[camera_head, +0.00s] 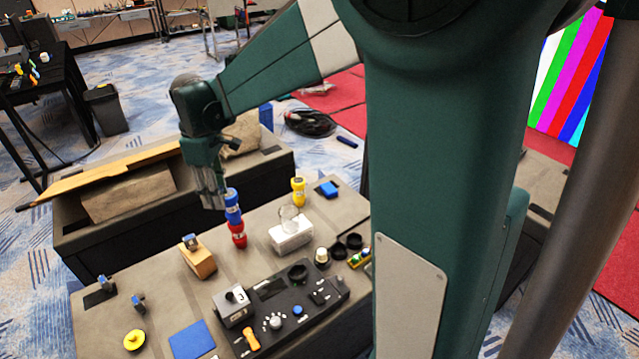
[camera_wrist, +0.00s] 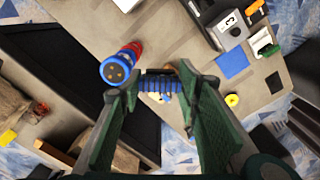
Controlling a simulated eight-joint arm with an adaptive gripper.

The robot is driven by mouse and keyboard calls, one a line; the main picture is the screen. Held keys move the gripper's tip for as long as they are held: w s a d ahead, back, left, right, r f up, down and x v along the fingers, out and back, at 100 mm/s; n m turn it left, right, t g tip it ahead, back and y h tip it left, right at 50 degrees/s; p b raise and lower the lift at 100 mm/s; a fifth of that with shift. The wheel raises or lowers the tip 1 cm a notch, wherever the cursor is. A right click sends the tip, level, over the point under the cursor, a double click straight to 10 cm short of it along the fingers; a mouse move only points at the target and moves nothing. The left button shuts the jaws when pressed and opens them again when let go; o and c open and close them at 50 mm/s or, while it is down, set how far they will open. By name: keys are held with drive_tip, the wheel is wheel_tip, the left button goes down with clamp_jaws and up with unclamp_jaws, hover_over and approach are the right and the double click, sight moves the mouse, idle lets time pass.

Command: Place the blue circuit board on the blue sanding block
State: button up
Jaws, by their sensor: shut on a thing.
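My gripper (camera_wrist: 160,87) is shut on a dark blue ribbed piece, which looks like the blue circuit board (camera_wrist: 162,84), held crosswise between the fingertips. In the head view my gripper (camera_head: 213,204) points down above the table's far left part, close to a blue and red plug stack; the held piece is not clear there. A flat blue square (camera_head: 192,340) lies at the table's near edge and also shows in the wrist view (camera_wrist: 232,63). A small blue block (camera_head: 328,188) lies near the far right edge. I cannot tell which of these two is the sanding block.
The blue and red plugs (camera_head: 235,222) stand upright beside my gripper. A wooden block (camera_head: 198,259), a white box (camera_head: 291,234), a yellow bottle (camera_head: 298,191), a black control panel (camera_head: 285,310) and a yellow disc (camera_head: 134,340) occupy the table. Bare tabletop shows left of the wooden block.

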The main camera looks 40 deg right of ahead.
drive_tip(key=w+d+m, duration=0.3)
drive_tip(key=w+d, duration=0.4)
drive_tip(key=d, duration=0.5)
drive_tip(key=m+p, duration=0.2)
drive_tip(key=m, duration=0.5)
hover_over(329, 188)
wheel_tip(329, 188, down, 15)
drive_tip(key=shift+w+f, duration=0.1)
drive_tip(key=shift+f, duration=0.05)
drive_tip(key=shift+f+b, duration=0.5)
drive_tip(key=shift+f, duration=2.55)
drive_tip(key=shift+f, duration=0.1)
drive_tip(key=shift+f+b, duration=0.3)
drive_tip(key=shift+f, duration=1.5)
